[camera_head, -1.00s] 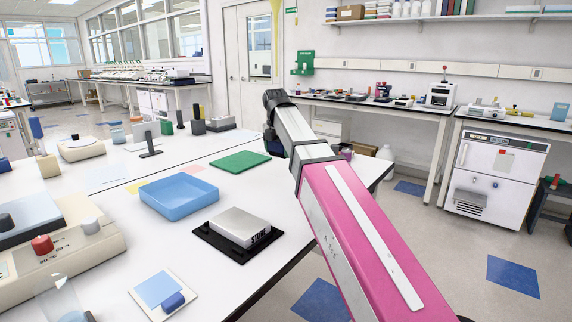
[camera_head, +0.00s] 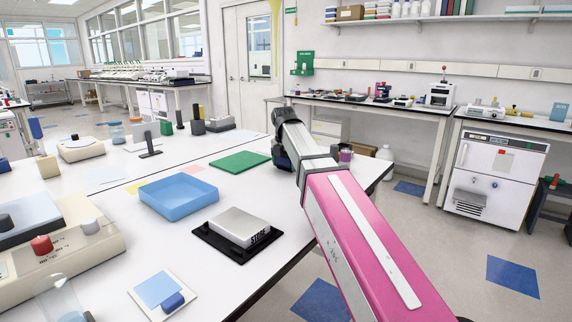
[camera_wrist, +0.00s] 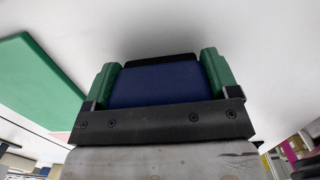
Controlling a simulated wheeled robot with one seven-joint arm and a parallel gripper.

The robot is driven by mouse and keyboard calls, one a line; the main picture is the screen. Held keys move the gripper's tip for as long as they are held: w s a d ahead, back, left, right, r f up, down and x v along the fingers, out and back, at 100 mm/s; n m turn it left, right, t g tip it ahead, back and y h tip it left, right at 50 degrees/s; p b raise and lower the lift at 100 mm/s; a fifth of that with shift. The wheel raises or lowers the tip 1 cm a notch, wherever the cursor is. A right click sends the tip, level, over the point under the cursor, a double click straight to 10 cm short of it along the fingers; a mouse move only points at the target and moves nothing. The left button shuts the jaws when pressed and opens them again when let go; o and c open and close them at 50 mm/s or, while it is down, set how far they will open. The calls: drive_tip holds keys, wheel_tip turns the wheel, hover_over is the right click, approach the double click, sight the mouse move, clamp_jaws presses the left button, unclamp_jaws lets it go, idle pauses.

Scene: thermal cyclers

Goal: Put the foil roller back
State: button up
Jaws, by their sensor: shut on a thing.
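My gripper (camera_wrist: 157,82) has green fingers, shut on the two sides of a dark blue block-like thing (camera_wrist: 155,86), which I take to be the foil roller. A black edge shows beyond it. In the head view my gripper (camera_head: 282,158) is mostly hidden behind my arm, at the far right edge of the near bench, right of the green mat (camera_head: 240,163). A grey block (camera_head: 240,226) with lettering like "STORE" sits on a black base (camera_head: 213,243). Nearer, a pale pad (camera_head: 185,288) bears a light blue square and a small blue cylinder (camera_head: 172,301).
A blue open tray (camera_head: 180,207) stands between the green mat and the grey block. An instrument with a red knob (camera_head: 42,244) fills the left. Dark upright items (camera_head: 197,127) stand at the back. White bench top is free around the mat in the wrist view.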

drive_tip(key=shift+f, duration=0.15)
drive_tip(key=o, duration=1.1)
drive_tip(key=r, duration=1.2)
drive_tip(key=shift+s+a+r, duration=0.15)
drive_tip(key=shift+s+a, duration=0.15)
drive_tip(key=shift+s, duration=0.1)
